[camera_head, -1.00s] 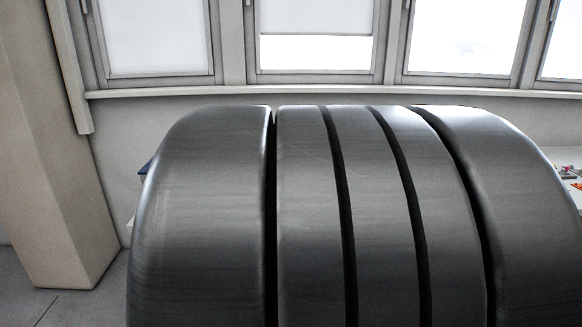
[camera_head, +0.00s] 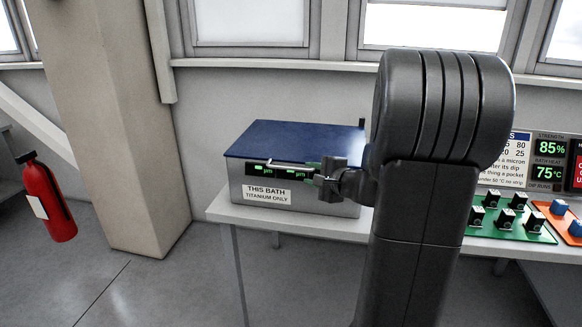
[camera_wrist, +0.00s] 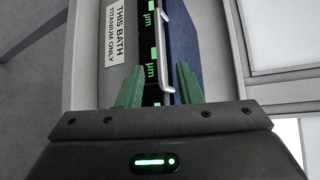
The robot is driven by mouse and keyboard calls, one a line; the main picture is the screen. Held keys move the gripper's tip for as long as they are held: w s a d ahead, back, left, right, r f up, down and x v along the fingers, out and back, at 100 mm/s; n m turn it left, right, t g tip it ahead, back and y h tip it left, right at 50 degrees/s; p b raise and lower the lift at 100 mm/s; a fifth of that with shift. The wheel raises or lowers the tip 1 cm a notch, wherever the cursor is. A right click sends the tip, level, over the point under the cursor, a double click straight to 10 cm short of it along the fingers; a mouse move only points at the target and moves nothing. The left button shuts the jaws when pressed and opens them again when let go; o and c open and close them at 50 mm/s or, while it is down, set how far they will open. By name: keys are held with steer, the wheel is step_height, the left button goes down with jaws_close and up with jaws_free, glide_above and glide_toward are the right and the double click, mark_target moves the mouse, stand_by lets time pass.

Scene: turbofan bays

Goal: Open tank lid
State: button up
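The tank (camera_head: 235,187) is a grey box at the left end of a bench, labelled "THIS BATH TITANIUM ONLY". Its dark blue lid (camera_head: 295,138) lies flat and closed on top. A thin silver bar handle (camera_head: 278,163) runs along the lid's front edge, above green-lit displays. My gripper (camera_head: 314,173) is at the right part of the tank's front. In the wrist view, the green fingers of my gripper (camera_wrist: 158,85) stand apart, with the handle (camera_wrist: 163,50) running into the gap between them. Contact with the handle cannot be told. The blue lid (camera_wrist: 186,50) also shows there.
My arm hides the bench's middle. To its right are a green board (camera_head: 510,220) with black pieces, an orange tray (camera_head: 562,226) with blue pieces, and screens (camera_head: 550,160). A pillar (camera_head: 115,130) and a red fire extinguisher (camera_head: 47,200) stand left. Windows line the back wall.

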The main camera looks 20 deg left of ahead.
mark_target(291, 169)
steer(key=p+x, duration=0.2)
steer(key=x, duration=0.9)
steer(key=shift+w+a+f, duration=0.15)
steer(key=shift+a, duration=0.05)
jaws_close()
